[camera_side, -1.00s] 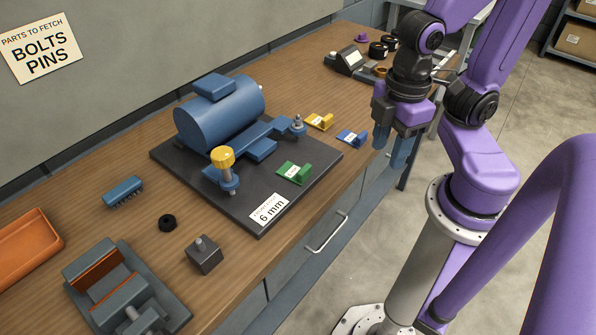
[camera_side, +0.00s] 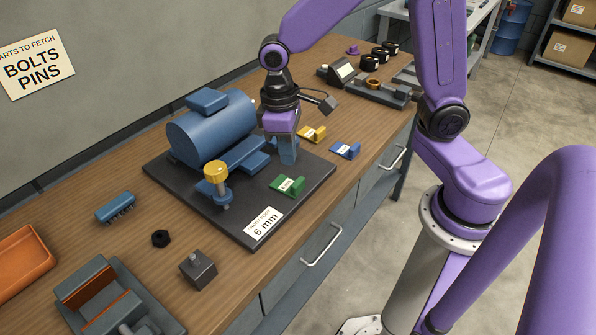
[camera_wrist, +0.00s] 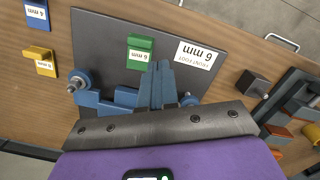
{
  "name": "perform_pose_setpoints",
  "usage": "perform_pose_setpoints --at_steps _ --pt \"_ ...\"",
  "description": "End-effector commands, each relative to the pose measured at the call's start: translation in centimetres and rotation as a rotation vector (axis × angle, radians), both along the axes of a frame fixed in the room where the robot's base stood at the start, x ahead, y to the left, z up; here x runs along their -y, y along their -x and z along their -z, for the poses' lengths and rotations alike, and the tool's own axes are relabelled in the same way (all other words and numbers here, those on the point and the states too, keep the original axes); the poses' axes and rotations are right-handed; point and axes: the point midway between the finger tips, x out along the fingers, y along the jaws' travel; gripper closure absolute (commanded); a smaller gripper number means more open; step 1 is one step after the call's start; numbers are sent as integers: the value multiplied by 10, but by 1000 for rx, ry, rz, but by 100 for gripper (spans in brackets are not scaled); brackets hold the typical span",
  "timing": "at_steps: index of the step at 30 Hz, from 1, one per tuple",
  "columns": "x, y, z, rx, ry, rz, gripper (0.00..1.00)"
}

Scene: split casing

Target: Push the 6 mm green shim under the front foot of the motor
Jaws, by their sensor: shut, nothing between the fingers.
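The green shim (camera_side: 288,186) lies flat on the dark base plate (camera_side: 235,228), near its front edge and apart from the motor. It also shows in the wrist view (camera_wrist: 140,44). The blue motor (camera_side: 212,130) sits at the back of the plate, with its foot bar (camera_side: 235,155) along its front side. A yellow-topped bolt (camera_side: 216,172) stands at the bar's near end. My gripper (camera_side: 287,160) is shut and empty, pointing down beyond the shim, by the bar's far end. In the wrist view the fingertips (camera_wrist: 162,66) appear close beside the shim; their height is unclear.
A yellow shim (camera_side: 312,134) and a blue shim (camera_side: 345,150) lie on the bench beside the plate. A white "6 mm" label (camera_side: 263,227) is on the plate's front corner. A grey block (camera_side: 198,269) and black nut (camera_side: 160,238) lie to the left.

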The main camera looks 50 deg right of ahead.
Motion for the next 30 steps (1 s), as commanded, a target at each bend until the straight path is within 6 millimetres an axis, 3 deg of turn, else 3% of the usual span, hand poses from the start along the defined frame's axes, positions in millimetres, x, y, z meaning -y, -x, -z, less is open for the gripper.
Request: perform_pose_setpoints --at_steps 3,7,12,15,23,30 --pt "3 -40 21 -27 15 141 100" --pt "13 -77 43 -49 26 280 100" --pt "26 -107 65 -71 34 410 100" --pt "31 -116 72 -77 35 449 100" --pt "33 -107 74 -78 35 466 100" --pt "33 -69 74 -80 37 462 100"
